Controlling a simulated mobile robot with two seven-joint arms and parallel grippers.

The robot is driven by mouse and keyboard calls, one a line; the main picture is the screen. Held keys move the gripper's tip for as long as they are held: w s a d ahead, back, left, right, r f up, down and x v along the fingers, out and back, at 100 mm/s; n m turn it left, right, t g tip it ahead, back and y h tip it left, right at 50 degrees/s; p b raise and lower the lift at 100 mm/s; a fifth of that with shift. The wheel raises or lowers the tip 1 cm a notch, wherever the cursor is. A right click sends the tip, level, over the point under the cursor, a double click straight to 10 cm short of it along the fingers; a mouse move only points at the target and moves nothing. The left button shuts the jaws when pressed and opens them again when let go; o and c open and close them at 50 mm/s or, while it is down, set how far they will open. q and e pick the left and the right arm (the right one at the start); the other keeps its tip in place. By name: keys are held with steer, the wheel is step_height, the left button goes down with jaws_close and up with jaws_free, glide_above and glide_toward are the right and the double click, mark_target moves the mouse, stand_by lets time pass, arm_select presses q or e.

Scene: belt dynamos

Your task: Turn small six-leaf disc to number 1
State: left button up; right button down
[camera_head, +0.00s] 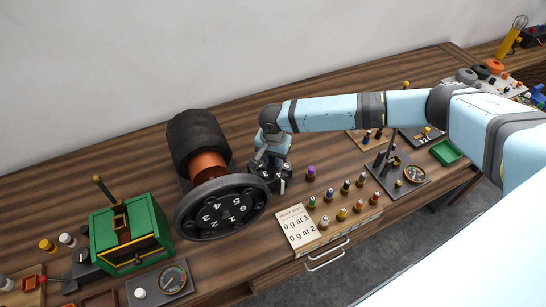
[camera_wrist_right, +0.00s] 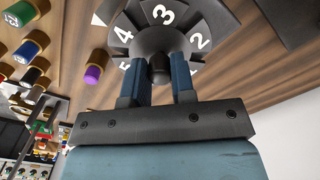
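My right gripper (camera_wrist_right: 160,75) has one blue finger on each side of the knob, and the knob fills the gap between the tips. In the head view my right gripper (camera_head: 272,176) is just right of the large wheel and mostly hides the small disc. My left gripper is not in view.
A large black wheel (camera_head: 183,222) numbered 1 to 6 stands close left of my gripper, before a dark drum (camera_head: 196,135). A written card (camera_head: 297,231) and several coloured pegs (camera_head: 342,214) lie to the right. A green box (camera_head: 130,235) stands at left.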

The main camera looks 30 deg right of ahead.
steer(key=shift+n, duration=0.3)
steer(key=n, duration=0.2)
steer(key=shift+n, duration=0.4)
steer(key=n, duration=1.4)
steer(key=shift+n, duration=0.3)
steer(key=n, duration=1.3)
steer(key=shift+n, duration=2.4)
